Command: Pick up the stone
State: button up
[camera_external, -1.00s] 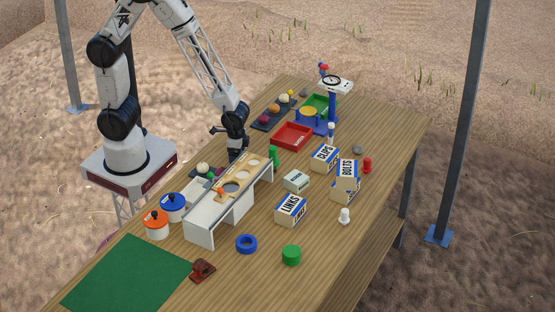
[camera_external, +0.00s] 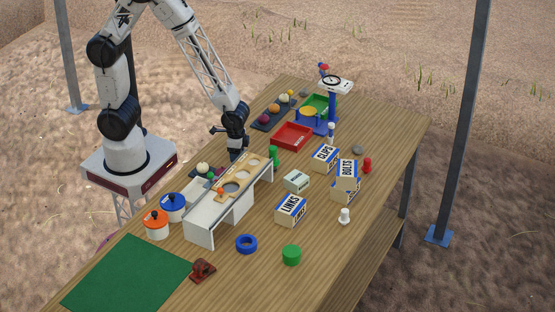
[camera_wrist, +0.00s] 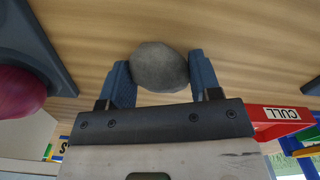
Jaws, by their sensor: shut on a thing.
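A grey, rounded stone (camera_wrist: 159,67) sits between the two blue fingers of my gripper (camera_wrist: 160,76) in the wrist view. The fingers are shut on it, one on each side, with wooden tabletop showing behind it. I cannot tell whether the stone still touches the table. In the external view my gripper (camera_external: 236,154) is low at the table's far-left edge, behind the white stand, and the stone in it is hidden there.
A red tray (camera_external: 292,136) marked CULL is close on the right in the wrist view (camera_wrist: 281,115). A purple onion (camera_wrist: 20,92) is at left on a dark tray (camera_wrist: 40,48). A white stand (camera_external: 205,225) is in front.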

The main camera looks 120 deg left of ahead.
jog(key=shift+r, duration=0.15)
jog(key=shift+r, duration=0.7)
notch_tip(320, 180, up, 2)
jog(key=shift+r, duration=0.1)
jog(key=s+d, duration=0.1)
jog(key=s, duration=0.4)
jog(key=s+d, duration=0.1)
jog(key=s, duration=0.4)
jog(key=s+d+r, duration=0.1)
jog(key=s+d, duration=0.1)
jog(key=s, duration=0.3)
jog(key=shift+s, duration=0.25)
jog(key=shift+r, duration=0.15)
